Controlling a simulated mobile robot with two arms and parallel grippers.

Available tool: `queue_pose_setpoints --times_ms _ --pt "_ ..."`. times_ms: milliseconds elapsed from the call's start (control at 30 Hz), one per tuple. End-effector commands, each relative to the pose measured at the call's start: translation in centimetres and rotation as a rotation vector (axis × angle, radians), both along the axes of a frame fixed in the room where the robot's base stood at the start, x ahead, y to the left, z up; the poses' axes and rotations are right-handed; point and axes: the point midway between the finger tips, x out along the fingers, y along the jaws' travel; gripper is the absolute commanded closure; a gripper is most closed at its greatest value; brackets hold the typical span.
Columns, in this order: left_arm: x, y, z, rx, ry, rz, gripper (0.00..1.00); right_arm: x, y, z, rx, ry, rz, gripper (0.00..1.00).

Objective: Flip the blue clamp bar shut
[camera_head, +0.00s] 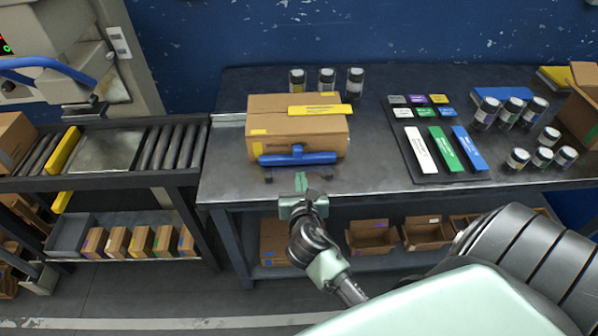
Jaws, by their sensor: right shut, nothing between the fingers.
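A blue bar (312,159) with a short raised grip at its middle lies along the front lower edge of a cardboard box (325,133) on the dark table. Whether it is latched cannot be told from here. My right gripper (301,181) is at the table's front edge, just in front of the blue bar and apart from it. Its fingers are shut with nothing between them. My left gripper is not in view.
A yellow label strip (320,111) lies on the box. Jars (327,78) stand behind it. A dark board (397,118) with coloured blocks and more jars (486,112) are to the right. A roller conveyor (172,147) and a machine with a curved blue bar (48,65) are left.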

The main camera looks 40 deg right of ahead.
Motion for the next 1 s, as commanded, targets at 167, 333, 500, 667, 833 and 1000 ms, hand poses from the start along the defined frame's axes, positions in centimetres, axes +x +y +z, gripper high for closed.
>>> queue_pose_setpoints --times_ms 167,333,500,667,833,1000 --pt "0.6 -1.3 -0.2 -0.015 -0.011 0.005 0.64 -2.1 1.3 0.6 0.002 0.001 0.0 1.0" --pt "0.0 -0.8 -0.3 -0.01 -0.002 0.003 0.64 -2.8 1.7 1.0 0.001 0.001 0.0 1.0" --pt "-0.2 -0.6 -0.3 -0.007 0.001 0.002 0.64 -2.8 1.7 1.0 0.001 0.0 0.0 1.0" --pt "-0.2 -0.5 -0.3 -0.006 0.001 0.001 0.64 -2.8 1.7 1.0 0.001 0.0 0.0 1.0" --pt "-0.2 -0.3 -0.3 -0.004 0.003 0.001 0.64 -2.8 1.7 1.0 0.001 0.0 0.0 1.0" --pt "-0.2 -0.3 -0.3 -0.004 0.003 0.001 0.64 -2.8 2.4 -1.4 0.074 0.01 0.001 1.0"
